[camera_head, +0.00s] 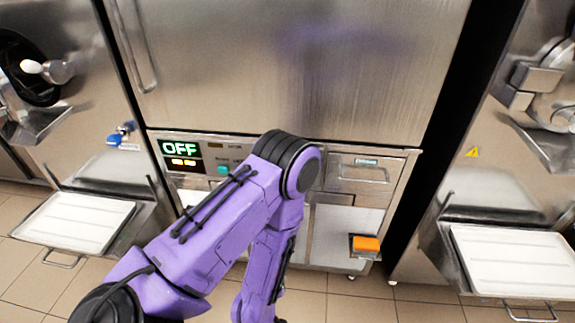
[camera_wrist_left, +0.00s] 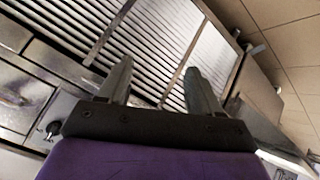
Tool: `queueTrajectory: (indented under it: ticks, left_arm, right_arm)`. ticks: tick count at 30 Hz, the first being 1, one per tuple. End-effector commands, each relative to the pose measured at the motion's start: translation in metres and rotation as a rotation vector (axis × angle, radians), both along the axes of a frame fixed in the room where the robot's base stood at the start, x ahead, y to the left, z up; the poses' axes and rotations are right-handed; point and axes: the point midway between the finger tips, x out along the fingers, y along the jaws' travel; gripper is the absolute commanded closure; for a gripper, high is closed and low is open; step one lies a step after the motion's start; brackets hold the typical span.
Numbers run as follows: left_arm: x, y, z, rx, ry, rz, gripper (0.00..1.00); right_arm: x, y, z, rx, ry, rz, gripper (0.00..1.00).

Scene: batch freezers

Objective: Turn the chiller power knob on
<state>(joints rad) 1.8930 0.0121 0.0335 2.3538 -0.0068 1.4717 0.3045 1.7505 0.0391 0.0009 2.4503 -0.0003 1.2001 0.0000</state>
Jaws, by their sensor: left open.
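The middle steel unit has a control panel with a display reading OFF (camera_head: 180,148) and a green button (camera_head: 222,170). My left arm covers part of this front in the head view, and no power knob can be made out there. In the left wrist view my left gripper (camera_wrist_left: 156,68) is open and empty, with its two fingers apart in front of slatted grilles (camera_wrist_left: 160,50). A small dark knob-like part (camera_wrist_left: 53,129) shows at the lower left of that view, left of the gripper; I cannot tell whether it is the power knob. My right gripper is not in view.
White trays (camera_head: 75,222) (camera_head: 515,258) jut out from the machines on both sides. A blue-handled valve (camera_head: 122,131) is on the left machine. An orange block (camera_head: 366,244) is at the unit's lower right. Tiled floor (camera_head: 350,308) lies in front.

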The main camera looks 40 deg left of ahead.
Motion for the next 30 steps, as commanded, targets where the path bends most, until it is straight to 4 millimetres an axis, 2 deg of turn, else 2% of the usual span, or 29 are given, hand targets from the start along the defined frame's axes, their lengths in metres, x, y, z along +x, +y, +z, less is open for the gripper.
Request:
queueTrajectory:
  ticks: [1,3,6,9,12,24,30]
  left_arm:
    - [0.049,0.0,0.038,-0.067,-0.231,0.101,0.36]
    - [0.1,0.001,0.089,-0.195,-0.539,0.234,0.36]
    - [0.143,0.003,0.153,-0.373,-0.883,0.358,0.36]
    - [0.16,0.006,0.188,-0.485,-1.068,0.415,0.36]
    - [0.171,0.012,0.196,-0.513,-1.111,0.429,0.36]
    - [0.239,0.055,0.194,-0.508,-1.102,0.427,0.36]
    - [0.25,0.061,0.193,-0.508,-1.1,0.426,0.36]
  right_arm:
    - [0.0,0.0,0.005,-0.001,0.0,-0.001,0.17]
    - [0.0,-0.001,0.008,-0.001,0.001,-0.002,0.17]
    - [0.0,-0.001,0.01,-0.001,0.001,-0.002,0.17]
    - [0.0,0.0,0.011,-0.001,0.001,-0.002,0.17]
    - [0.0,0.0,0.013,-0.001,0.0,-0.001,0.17]
    - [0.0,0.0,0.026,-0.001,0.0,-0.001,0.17]
    - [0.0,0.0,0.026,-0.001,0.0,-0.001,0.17]
